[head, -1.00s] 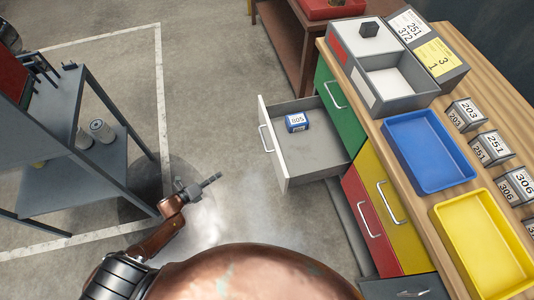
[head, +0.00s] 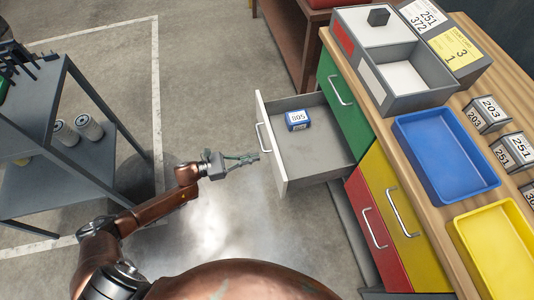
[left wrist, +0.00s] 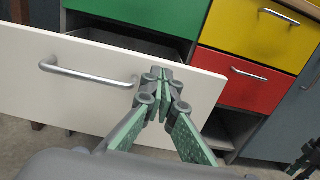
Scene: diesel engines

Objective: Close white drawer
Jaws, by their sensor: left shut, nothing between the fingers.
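The white drawer (head: 267,150) stands pulled out of the cabinet, its front facing left. A blue box labelled 1105 (head: 297,120) lies inside on the grey drawer floor. My left gripper (head: 255,157) is shut and empty, just left of the drawer front, near the lower part of its handle. In the left wrist view the white drawer front (left wrist: 60,100) spans the picture, with its silver handle (left wrist: 90,77) left of the fingertips (left wrist: 163,78). I cannot tell whether the fingertips touch the front.
Around the drawer are a closed green drawer (head: 341,110), red drawer (head: 370,229) and yellow drawer (head: 393,207). A blue tray (head: 444,157) and yellow tray (head: 497,250) sit on the worktop. A grey shelf cart (head: 95,160) stands at the left. Floor between cart and drawer is clear.

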